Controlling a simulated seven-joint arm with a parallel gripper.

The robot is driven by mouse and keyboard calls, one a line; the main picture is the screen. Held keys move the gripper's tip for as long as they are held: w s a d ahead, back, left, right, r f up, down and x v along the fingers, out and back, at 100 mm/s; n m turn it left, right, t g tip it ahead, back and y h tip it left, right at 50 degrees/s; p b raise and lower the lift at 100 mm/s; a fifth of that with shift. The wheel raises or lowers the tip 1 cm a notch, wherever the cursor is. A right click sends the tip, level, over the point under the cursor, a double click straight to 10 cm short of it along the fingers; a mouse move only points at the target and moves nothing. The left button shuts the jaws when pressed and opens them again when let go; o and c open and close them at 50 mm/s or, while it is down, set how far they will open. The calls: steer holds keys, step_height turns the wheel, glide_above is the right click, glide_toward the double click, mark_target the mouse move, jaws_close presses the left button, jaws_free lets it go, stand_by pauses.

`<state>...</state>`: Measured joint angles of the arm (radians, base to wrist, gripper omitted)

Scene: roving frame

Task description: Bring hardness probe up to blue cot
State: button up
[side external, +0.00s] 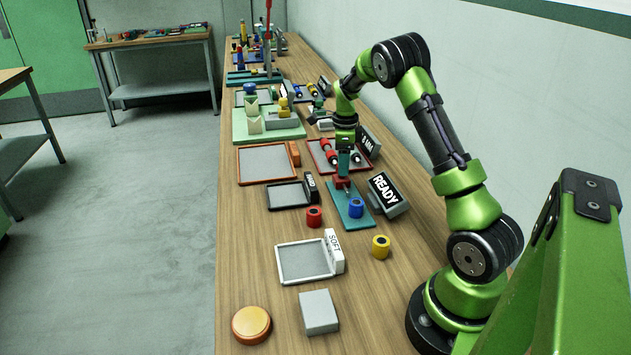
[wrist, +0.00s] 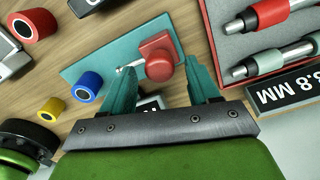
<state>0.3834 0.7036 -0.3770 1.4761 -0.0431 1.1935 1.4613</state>
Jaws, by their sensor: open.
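The hardness probe appears to be the red piece (side external: 342,183) with a thin metal tip on the teal plate (side external: 361,220). In the wrist view its red head (wrist: 159,64) lies between my finger tips, and the metal tip points left. My gripper (side external: 345,168) is open and reaches down over the probe, one teal finger on each side. In the wrist view my gripper (wrist: 160,78) shows no clear grip on it. The blue cot (side external: 356,208), a short cylinder with a dark centre, stands at the plate's near end. It also shows in the wrist view (wrist: 87,87).
A red cot (side external: 314,217) and a yellow cot (side external: 381,247) stand nearby. A READY sign (side external: 388,195) stands right of the plate. A red-edged tray (side external: 326,143) with rollers is just behind. A SOFT tray (side external: 303,261), grey block (side external: 319,312) and orange disc (side external: 251,325) are nearer.

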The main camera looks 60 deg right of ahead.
steer(key=shift+f, duration=0.45)
jaws_close()
